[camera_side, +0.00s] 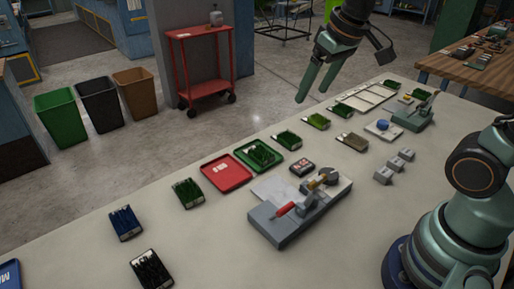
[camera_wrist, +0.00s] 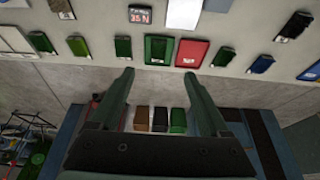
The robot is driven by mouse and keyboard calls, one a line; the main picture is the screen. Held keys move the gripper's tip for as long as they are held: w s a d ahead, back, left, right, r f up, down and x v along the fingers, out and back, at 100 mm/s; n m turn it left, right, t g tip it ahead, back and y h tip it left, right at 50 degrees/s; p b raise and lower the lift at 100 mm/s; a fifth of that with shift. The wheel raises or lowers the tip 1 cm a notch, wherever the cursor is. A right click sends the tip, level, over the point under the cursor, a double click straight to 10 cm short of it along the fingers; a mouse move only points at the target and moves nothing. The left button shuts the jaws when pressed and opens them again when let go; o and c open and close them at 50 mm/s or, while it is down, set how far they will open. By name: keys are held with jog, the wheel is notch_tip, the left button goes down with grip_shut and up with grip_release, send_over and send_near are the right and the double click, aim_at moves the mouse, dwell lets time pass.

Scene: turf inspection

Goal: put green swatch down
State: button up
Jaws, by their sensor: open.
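A green swatch (camera_side: 258,154) lies in the green tray (camera_side: 279,163), beside the red tray (camera_side: 226,186). In the wrist view the green tray (camera_wrist: 148,57) shows just beyond my fingertips, with the swatch (camera_wrist: 159,49) in it. Other green swatches lie on the table: one left of the red tray (camera_side: 187,193), one right of the green tray (camera_side: 287,140). My gripper (camera_side: 312,94) is open and empty, raised in the air toward the table's far edge. In the wrist view its fingers (camera_wrist: 158,75) stand wide apart with nothing between them.
A grey fixture with a red handle (camera_side: 284,211) and a small display box (camera_side: 302,166) stand mid-table. Blue (camera_side: 125,223) and black (camera_side: 151,269) swatches lie at the left. A pale sectioned tray (camera_side: 366,101) lies farther right. Bins (camera_side: 60,116) and a red cart (camera_side: 202,90) stand on the floor.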

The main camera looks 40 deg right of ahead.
jog(key=s+f+t, duration=0.1)
jog(key=s+f, duration=0.1)
jog(key=s, duration=0.4)
jog(key=shift+r, duration=0.1)
dwell(1.1)
